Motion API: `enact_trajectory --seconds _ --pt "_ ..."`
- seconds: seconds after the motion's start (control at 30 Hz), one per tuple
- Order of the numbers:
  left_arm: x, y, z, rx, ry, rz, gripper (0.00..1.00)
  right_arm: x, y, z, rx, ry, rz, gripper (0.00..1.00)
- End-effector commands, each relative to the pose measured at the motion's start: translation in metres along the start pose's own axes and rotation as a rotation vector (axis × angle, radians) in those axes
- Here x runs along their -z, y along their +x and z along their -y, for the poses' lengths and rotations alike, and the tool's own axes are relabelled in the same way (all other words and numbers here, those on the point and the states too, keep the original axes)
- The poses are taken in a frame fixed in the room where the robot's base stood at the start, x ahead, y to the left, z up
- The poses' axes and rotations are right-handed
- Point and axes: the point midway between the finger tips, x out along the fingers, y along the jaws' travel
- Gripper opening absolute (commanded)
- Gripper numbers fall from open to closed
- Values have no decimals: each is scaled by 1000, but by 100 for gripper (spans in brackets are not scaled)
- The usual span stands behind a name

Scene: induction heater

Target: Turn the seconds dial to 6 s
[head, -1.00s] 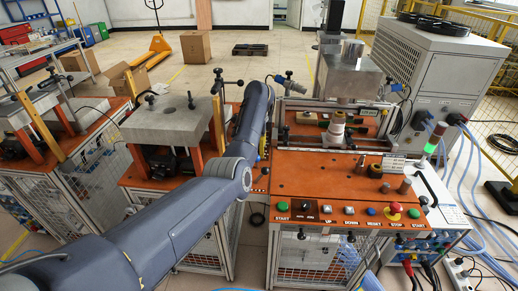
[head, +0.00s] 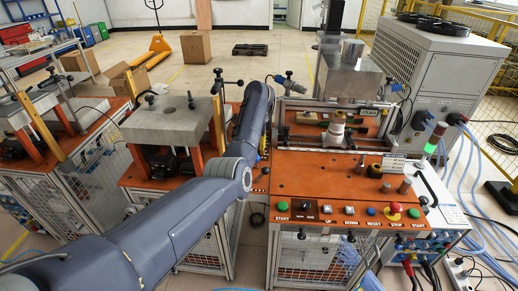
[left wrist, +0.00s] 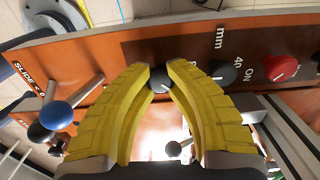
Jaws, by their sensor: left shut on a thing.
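A dark round dial (left wrist: 160,80) sits between the yellow fingertips of my left gripper (left wrist: 160,73) in the left wrist view; the gripper is shut on it. Its lettering and pointer are hidden, so I cannot read its setting. A second dark dial (left wrist: 223,73), with "mm" and "40" printed near it, stands just right of the right finger on the same orange panel (left wrist: 120,52). In the head view my left arm reaches to the left side of the orange machine, and its fingertips and the dials are hidden there. My right gripper is not in view.
A red knob (left wrist: 282,68) marked ON is right of the dials. Levers with a blue ball (left wrist: 57,115) and a black ball (left wrist: 38,131) stand near the left finger. In the head view, push buttons (head: 350,210) line the machine's front edge, beside a red stop button (head: 394,207).

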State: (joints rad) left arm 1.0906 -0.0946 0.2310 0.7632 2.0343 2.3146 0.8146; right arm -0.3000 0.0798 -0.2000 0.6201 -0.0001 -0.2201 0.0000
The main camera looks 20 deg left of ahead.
Motion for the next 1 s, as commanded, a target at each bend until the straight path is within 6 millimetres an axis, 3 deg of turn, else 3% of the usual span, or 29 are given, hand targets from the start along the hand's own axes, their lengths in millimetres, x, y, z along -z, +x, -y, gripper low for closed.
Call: enact_trajectory --seconds 0.37,1.0 --pt "1 0 0 -1 159 -2 0 0 0 0 0 0 0 100" --pt "2 0 0 0 759 -3 0 0 0 0 0 0 0 100"
